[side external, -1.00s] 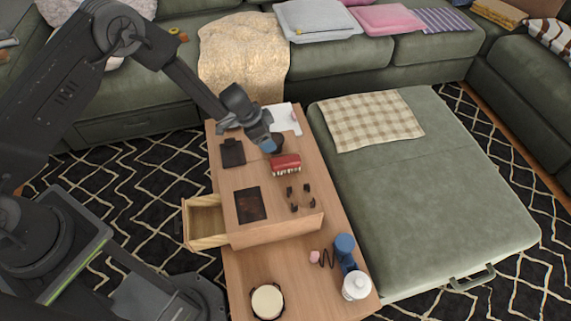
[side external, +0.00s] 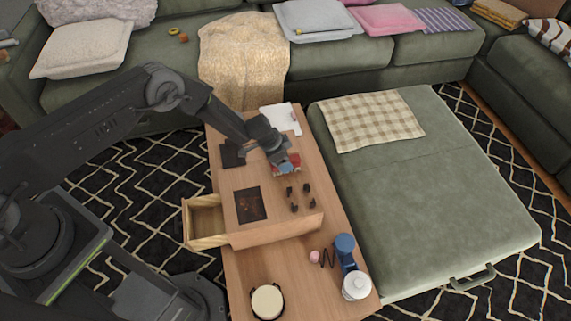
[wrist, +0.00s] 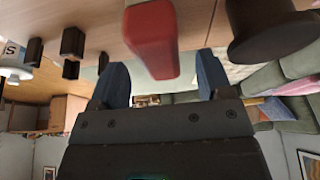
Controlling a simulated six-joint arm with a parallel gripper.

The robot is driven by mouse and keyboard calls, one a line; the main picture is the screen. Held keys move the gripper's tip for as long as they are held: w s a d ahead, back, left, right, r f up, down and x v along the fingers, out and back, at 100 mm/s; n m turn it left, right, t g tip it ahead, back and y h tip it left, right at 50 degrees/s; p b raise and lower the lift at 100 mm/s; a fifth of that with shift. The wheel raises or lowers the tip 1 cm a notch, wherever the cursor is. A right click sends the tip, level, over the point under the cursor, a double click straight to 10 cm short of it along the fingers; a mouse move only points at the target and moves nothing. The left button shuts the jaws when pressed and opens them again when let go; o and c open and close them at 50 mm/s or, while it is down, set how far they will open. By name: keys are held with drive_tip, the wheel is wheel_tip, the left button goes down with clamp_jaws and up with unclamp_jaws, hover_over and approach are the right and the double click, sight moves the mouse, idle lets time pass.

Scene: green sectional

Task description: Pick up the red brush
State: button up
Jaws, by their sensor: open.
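The red brush (side external: 295,161), with pale bristles below, lies on the wooden coffee table (side external: 238,261) and is partly hidden by my gripper in the side view. My gripper (side external: 284,167) is over it, pointing down. In the wrist view, the brush's red back (wrist: 152,40) shows between the two blue fingers of my gripper (wrist: 162,62). The fingers are apart, with gaps visible on both sides of the brush. I cannot tell exactly how high the fingertips are above the table.
A dark flared object (wrist: 265,30) stands close beside the brush in the wrist view. Several small black pieces (side external: 295,197) and a dark square (side external: 251,204) sit nearer on the table. An open drawer (side external: 204,220) sticks out left. A blue item (side external: 344,246) stands at the front right.

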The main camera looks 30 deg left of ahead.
drive_tip(key=shift+x, duration=1.05)
drive_tip(key=shift+f, duration=0.25)
drive_tip(key=shift+c, duration=0.3)
drive_tip(key=c, duration=1)
drive_tip(key=shift+r, duration=0.1)
drive_tip(key=shift+r, duration=0.5)
wheel_tip(320, 180, up, 3)
drive_tip(key=shift+w+r, duration=0.1)
drive_tip(key=s+a+r, duration=0.3)
drive_tip(key=a+r, duration=0.4)
drive_tip(key=a, duration=0.4)
drive_tip(key=shift+a, duration=0.2)
